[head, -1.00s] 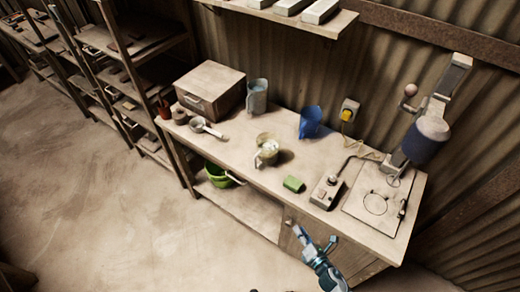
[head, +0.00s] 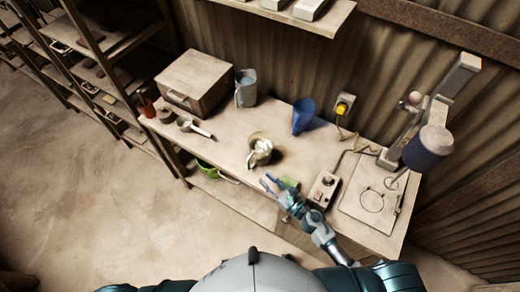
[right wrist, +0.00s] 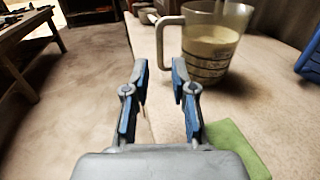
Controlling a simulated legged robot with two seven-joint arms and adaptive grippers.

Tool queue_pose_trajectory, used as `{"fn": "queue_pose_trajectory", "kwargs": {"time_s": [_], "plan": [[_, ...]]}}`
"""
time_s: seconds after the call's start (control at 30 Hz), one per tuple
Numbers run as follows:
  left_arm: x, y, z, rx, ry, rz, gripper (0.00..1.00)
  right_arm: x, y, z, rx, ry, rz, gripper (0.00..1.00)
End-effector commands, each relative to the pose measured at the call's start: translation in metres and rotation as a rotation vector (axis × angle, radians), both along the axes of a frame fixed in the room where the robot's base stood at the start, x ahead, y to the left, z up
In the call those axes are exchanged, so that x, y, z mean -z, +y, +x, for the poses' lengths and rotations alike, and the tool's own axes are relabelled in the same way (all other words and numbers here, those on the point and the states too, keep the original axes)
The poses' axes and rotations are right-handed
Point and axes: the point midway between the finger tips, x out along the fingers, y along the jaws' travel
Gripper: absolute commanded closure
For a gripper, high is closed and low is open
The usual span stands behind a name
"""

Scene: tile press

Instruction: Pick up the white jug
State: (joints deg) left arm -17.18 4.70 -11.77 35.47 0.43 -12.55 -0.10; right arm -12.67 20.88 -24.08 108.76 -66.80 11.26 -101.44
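A clear jug with a handle and whitish contents (head: 260,152) stands upright on the bench, near its front edge. In the right wrist view this jug (right wrist: 212,45) is ahead and slightly right, its handle towards the left. A pale grey jug (head: 246,90) stands farther back, beside the wooden box. I cannot tell for certain which one is the white jug. My right gripper (head: 271,184) is at the bench's front edge, short of the clear jug. In the right wrist view its fingers (right wrist: 159,72) are apart with nothing between them. My left gripper is out of view.
A green block (head: 288,182) lies close by my right gripper. A blue funnel-like vessel (head: 303,117), a control box (head: 323,188) with a cable and a press (head: 428,147) stand to the right. A wooden box (head: 195,82) and a scoop (head: 193,128) are left.

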Motion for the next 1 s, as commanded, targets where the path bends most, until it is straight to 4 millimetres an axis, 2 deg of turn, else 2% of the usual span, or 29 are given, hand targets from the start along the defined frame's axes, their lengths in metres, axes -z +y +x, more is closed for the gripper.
{"fn": "queue_pose_trajectory", "kwargs": {"time_s": [0.1,0.2,0.43,0.7,0.97,1.0], "plan": [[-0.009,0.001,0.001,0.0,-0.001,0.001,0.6,-0.004,0.017,0.021,0.001,-0.001,0.002,0.75],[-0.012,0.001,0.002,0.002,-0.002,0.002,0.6,-0.002,0.026,0.033,0.001,0.0,0.004,0.75],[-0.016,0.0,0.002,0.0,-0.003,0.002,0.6,-0.001,0.036,0.047,0.002,0.001,0.004,0.75],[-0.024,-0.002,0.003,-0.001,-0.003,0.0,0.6,-0.001,0.06,0.078,0.002,0.002,0.005,0.75],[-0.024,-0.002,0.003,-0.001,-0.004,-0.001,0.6,0.001,0.063,0.08,0.001,0.003,0.003,0.75],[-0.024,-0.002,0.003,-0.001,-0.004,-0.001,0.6,0.001,0.063,0.08,0.001,0.003,0.003,0.8]]}}
